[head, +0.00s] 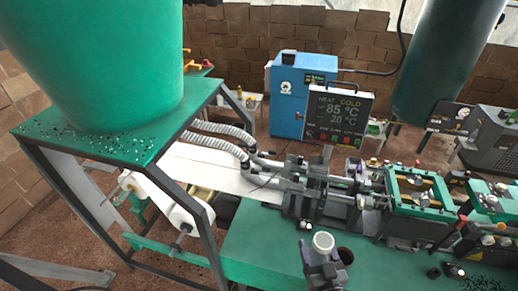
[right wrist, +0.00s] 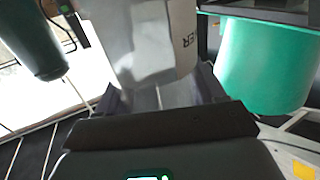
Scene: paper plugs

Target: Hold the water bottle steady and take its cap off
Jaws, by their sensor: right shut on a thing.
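The water bottle (right wrist: 155,45) fills the upper middle of the right wrist view. It is pale grey-white, with the dark letters "ER" on its side. My right gripper (right wrist: 160,92) is shut around it, one finger on each side. In the head view, my right gripper (head: 322,264) is at the bottom centre, over the front of the green bench. A round white top (head: 323,242), seemingly the bottle's cap, shows just above the fingers. Most of the bottle's body is hidden there. My left gripper is in neither view.
A dark round opening (head: 345,255) lies right beside the bottle. The green bench (head: 262,250) is clear to the left. Behind stands grey and green machinery (head: 420,190) with a display panel (head: 338,115). A large green hopper (head: 95,60) on a frame stands at left.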

